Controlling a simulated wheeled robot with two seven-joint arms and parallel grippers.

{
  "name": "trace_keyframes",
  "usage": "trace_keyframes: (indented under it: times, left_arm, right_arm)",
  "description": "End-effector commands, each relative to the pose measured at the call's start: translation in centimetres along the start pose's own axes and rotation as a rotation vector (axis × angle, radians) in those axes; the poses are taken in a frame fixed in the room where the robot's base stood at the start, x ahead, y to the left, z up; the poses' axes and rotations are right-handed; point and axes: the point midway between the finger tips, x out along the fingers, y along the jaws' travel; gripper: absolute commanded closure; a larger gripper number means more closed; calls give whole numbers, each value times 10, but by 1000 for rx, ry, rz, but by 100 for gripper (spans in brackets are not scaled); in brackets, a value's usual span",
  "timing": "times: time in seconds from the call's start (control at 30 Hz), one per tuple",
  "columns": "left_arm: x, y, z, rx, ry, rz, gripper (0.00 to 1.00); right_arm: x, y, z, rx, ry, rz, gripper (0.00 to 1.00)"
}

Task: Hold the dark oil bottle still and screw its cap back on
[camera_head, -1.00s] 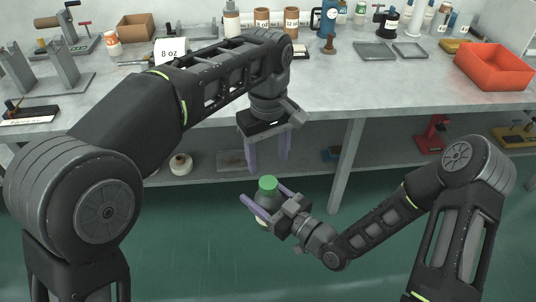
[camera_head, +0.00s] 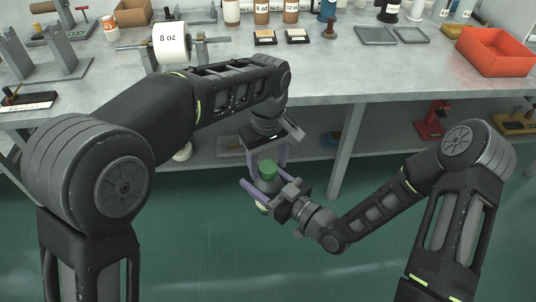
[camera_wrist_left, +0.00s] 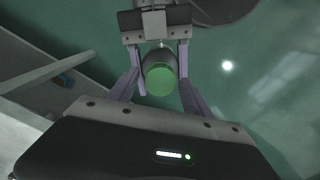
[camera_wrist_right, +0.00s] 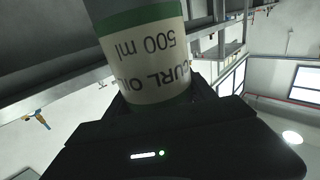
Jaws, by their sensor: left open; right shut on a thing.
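The dark bottle (camera_head: 271,187) is upright in my right gripper (camera_head: 260,194), in front of the table. In the right wrist view its pale label (camera_wrist_right: 150,50) reads "CURL OIL 500 ml", upside down. A green cap (camera_head: 268,168) is at the bottle's top; I cannot tell whether it is threaded on. My left gripper (camera_head: 268,160) points down from above, open, its purple fingers on either side of the cap. In the left wrist view the round cap (camera_wrist_left: 160,81) lies between both fingers, with a gap visible.
The workbench (camera_head: 330,75) stands behind both arms, with a lower shelf (camera_head: 390,130). The floor in front is clear.

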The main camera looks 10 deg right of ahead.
Motion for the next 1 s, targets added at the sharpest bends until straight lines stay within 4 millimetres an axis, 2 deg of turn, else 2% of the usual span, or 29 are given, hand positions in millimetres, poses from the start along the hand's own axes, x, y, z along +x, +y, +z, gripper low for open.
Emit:
trace_keyframes:
  times: [0.27, 0.9, 1.0]
  left_arm:
    - [1, 0, 0, 0, 0, 0, 43]
    - [1, 0, 0, 0, 1, 1, 95]
    - [1, 0, 0, 0, 1, 1, 100]
  right_arm:
    - [0, 0, -1, -1, 3, -1, 100]
    - [0, 0, -1, -1, 3, -1, 100]
    - [0, 0, -1, -1, 3, -1, 100]
